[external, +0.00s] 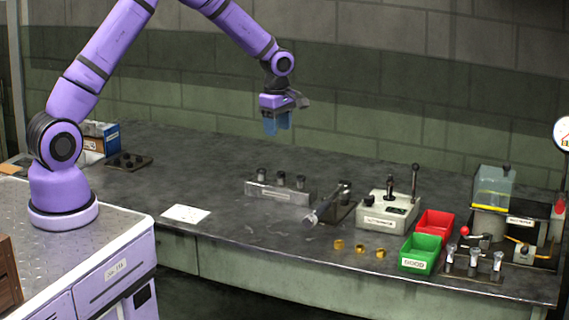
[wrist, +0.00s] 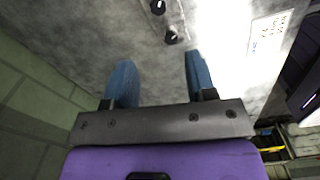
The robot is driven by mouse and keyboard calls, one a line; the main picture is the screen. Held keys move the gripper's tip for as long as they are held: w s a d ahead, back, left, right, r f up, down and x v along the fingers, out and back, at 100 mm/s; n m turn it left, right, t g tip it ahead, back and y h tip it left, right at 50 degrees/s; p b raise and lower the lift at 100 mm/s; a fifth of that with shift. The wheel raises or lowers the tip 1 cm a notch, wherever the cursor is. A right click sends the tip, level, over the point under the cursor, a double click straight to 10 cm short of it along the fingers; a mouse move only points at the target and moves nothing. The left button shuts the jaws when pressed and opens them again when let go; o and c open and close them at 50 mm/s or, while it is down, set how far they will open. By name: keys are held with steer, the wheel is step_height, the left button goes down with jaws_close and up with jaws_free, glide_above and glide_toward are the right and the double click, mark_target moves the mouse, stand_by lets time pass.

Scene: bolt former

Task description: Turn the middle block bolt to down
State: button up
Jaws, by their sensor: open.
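A grey metal block (external: 259,190) with a label on its front stands on the bench in the external view. Three dark-topped bolts stand in a row on it. The middle bolt (external: 281,179) is upright between the other two; its turn is too small to read there. My gripper (external: 277,128) hangs above and behind the block, clear of it, with blue fingers pointing down. In the wrist view the blue fingers (wrist: 160,70) are apart with nothing between them. Two dark round knobs with pale marks show at the top of that view; I cannot tell which they are.
Right of the block are a lever fixture (external: 335,205), a grey control box (external: 385,213) with upright levers, a red bin (external: 435,223) and a green bin (external: 420,255). Several brass pieces lie in front. A white card (external: 186,214) lies left; bench around it is clear.

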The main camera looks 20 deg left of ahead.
mark_target(281, 172)
steer(key=f, duration=0.8)
steer(key=d+f, duration=0.1)
steer(key=f, duration=0.3)
steer(key=shift+f, duration=0.1)
steer(key=shift+c, duration=0.5)
steer(key=c, duration=0.8)
